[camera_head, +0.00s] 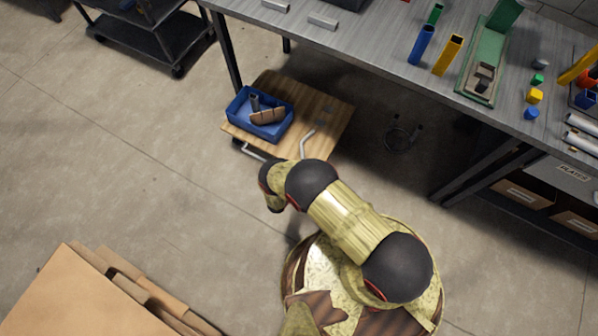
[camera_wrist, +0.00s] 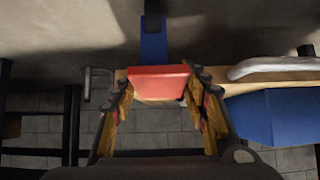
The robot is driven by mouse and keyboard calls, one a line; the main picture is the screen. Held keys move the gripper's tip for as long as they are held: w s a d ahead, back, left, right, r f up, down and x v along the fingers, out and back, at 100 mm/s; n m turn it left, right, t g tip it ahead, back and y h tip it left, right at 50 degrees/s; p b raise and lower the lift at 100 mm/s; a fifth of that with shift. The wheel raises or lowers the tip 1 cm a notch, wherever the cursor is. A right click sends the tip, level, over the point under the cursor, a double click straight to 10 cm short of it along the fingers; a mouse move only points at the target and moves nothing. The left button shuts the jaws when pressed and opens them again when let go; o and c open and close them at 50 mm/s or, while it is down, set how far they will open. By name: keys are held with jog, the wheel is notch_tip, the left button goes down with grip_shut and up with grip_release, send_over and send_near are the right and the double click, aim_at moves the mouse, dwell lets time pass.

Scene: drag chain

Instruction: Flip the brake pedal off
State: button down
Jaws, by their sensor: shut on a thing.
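The red brake pedal (camera_wrist: 158,81) is a flat block in the middle of the wrist view, beside the edge of a wooden board. My gripper (camera_wrist: 155,92) has one finger on each side of the pedal and is shut on it. A blue part (camera_wrist: 153,42) with a dark piece shows just above the pedal in that view. In the head view my arm hides the pedal and the gripper's fingers. The wooden-topped cart (camera_head: 335,120) stands just beyond my wrist there.
A blue bin (camera_head: 236,107) holding a few parts sits on the cart, and it also shows in the wrist view (camera_wrist: 270,115). A pale metal handle (camera_head: 307,143) is on the cart. A grey workbench (camera_head: 385,20) stands behind. Open floor (camera_head: 130,180) lies to the left.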

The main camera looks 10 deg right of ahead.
jog(key=shift+a+r+g+y, duration=0.1)
jog(key=shift+r+g+y, duration=0.3)
jog(key=shift+g+y, duration=0.25)
jog(key=c, duration=1)
grip_release()
jog(key=shift+s, duration=0.1)
jog(key=shift+o, duration=0.2)
jog(key=v, duration=1.2)
